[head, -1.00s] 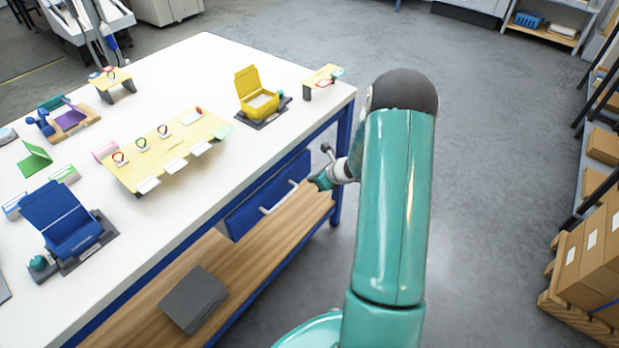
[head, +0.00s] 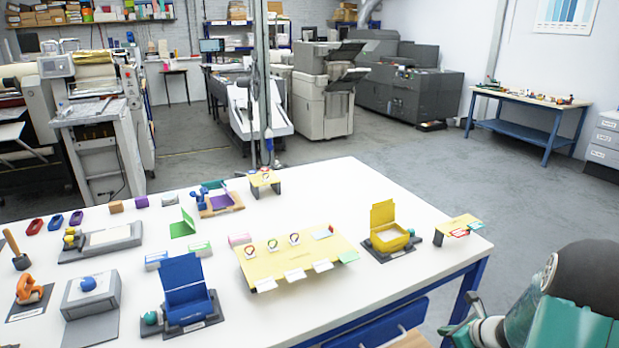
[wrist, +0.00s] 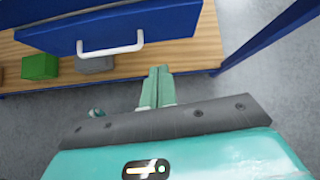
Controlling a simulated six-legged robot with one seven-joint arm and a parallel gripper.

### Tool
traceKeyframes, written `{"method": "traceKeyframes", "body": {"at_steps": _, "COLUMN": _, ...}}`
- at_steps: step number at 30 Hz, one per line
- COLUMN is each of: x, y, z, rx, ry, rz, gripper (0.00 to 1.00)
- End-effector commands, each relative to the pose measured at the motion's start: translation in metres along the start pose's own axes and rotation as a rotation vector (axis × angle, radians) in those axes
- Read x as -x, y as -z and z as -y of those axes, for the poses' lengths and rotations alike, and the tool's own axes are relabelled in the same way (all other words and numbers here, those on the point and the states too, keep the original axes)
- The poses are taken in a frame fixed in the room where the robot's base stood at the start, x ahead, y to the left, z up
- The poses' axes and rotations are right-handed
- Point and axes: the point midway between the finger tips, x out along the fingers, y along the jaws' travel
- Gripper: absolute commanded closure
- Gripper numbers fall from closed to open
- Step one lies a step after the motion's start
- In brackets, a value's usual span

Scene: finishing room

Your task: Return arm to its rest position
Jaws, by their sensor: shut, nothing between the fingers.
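My teal arm shows at the lower right of the head view, beyond the table's right front corner. My gripper (wrist: 157,88) is in the middle of the wrist view, its two teal fingers together with nothing between them. It is apart from the blue drawer (wrist: 120,32) and its white handle, which lie beyond the fingertips. In the head view the fingers are hard to make out against the arm.
The white table (head: 345,185) carries a blue box (head: 185,290), a yellow box (head: 385,230) and a yellow board (head: 295,262). A wooden lower shelf (wrist: 190,52) holds a green block (wrist: 39,67). Grey floor (head: 440,170) is open to the right.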

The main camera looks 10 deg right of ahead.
Motion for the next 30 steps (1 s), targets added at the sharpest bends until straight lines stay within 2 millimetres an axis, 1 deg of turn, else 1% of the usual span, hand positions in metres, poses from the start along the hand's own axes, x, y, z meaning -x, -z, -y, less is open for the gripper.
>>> {"method": "traceKeyframes", "body": {"at_steps": 1, "x": 0.005, "y": -0.018, "z": -0.010, "rx": 0.075, "ry": -0.017, "rz": 0.002, "gripper": 1.00}}
{"method": "traceKeyframes", "body": {"at_steps": 5, "x": 0.026, "y": -0.066, "z": -0.049, "rx": 0.348, "ry": -0.084, "rz": -0.002, "gripper": 1.00}}
{"method": "traceKeyframes", "body": {"at_steps": 6, "x": 0.033, "y": -0.080, "z": -0.063, "rx": 0.443, "ry": -0.105, "rz": -0.005, "gripper": 1.00}}
{"method": "traceKeyframes", "body": {"at_steps": 8, "x": 0.044, "y": -0.098, "z": -0.084, "rx": 0.583, "ry": -0.137, "rz": -0.009, "gripper": 1.00}}
{"method": "traceKeyframes", "body": {"at_steps": 9, "x": 0.052, "y": -0.109, "z": -0.098, "rx": 0.675, "ry": -0.158, "rz": -0.011, "gripper": 1.00}}
{"method": "traceKeyframes", "body": {"at_steps": 11, "x": 0.064, "y": -0.123, "z": -0.119, "rx": 0.813, "ry": -0.187, "rz": -0.016, "gripper": 1.00}}
{"method": "traceKeyframes", "body": {"at_steps": 12, "x": 0.073, "y": -0.131, "z": -0.133, "rx": 0.905, "ry": -0.206, "rz": -0.019, "gripper": 1.00}}
{"method": "traceKeyframes", "body": {"at_steps": 14, "x": 0.086, "y": -0.142, "z": -0.154, "rx": 1.041, "ry": -0.233, "rz": -0.024, "gripper": 1.00}}
{"method": "traceKeyframes", "body": {"at_steps": 15, "x": 0.095, "y": -0.148, "z": -0.168, "rx": 1.131, "ry": -0.250, "rz": -0.028, "gripper": 1.00}}
{"method": "traceKeyframes", "body": {"at_steps": 18, "x": 0.117, "y": -0.159, "z": -0.200, "rx": 1.354, "ry": -0.289, "rz": -0.041, "gripper": 1.00}}
{"method": "traceKeyframes", "body": {"at_steps": 22, "x": 0.147, "y": -0.166, "z": -0.237, "rx": 1.644, "ry": -0.332, "rz": -0.064, "gripper": 1.00}}
{"method": "traceKeyframes", "body": {"at_steps": 27, "x": 0.187, "y": -0.164, "z": -0.276, "rx": 2.010, "ry": -0.374, "rz": -0.109, "gripper": 1.00}}
{"method": "traceKeyframes", "body": {"at_steps": 30, "x": 0.210, "y": -0.160, "z": -0.294, "rx": 2.220, "ry": -0.389, "rz": -0.146, "gripper": 1.00}}
